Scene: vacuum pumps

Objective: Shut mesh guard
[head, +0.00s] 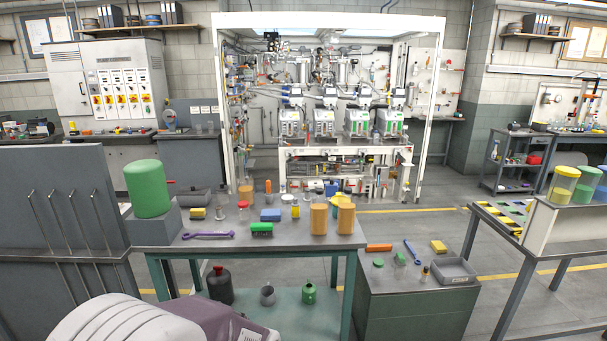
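I cannot make out a mesh guard for certain in the head view. A tall white frame (434,110) stands open at the front in the middle background, around several white-and-green vacuum pumps (325,121) on a white bench. I see no mesh panel across its front opening. Neither of my grippers is in view.
A teal-legged table (190,247) with jars, a brush and a purple wrench (208,235) stands in front. A grey-green cabinet (418,308) adjoins it at right. A grey panel (50,190) with thin rods blocks the left. Floor (440,228) shows clear at mid-right.

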